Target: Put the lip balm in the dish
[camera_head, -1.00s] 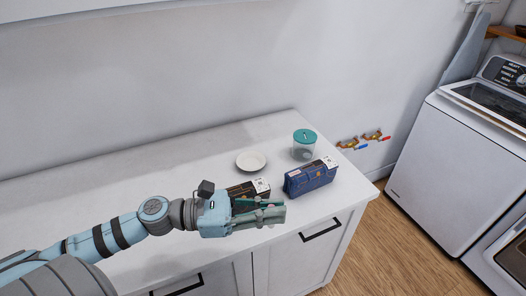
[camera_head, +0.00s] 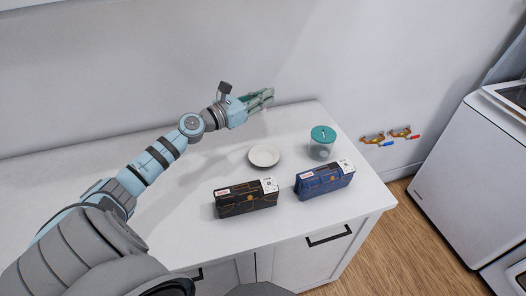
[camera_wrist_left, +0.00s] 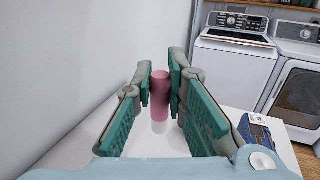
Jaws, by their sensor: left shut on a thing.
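The lip balm, a pink tube with a white end (camera_wrist_left: 160,97), is held between the fingertips of my left gripper (camera_wrist_left: 160,88) in the left wrist view. In the head view my left gripper (camera_head: 262,98) is near the back wall, above and behind the dish, and the lip balm cannot be made out there. The dish, a small round white plate (camera_head: 264,156), lies on the white counter and looks empty. My right gripper is not in view.
A black box (camera_head: 246,198) and a blue box (camera_head: 324,181) stand in front of the dish on the counter (camera_head: 185,230). A clear jar with a teal lid (camera_head: 321,147) stands right of the dish. A white washer (camera_head: 470,165) is at the right.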

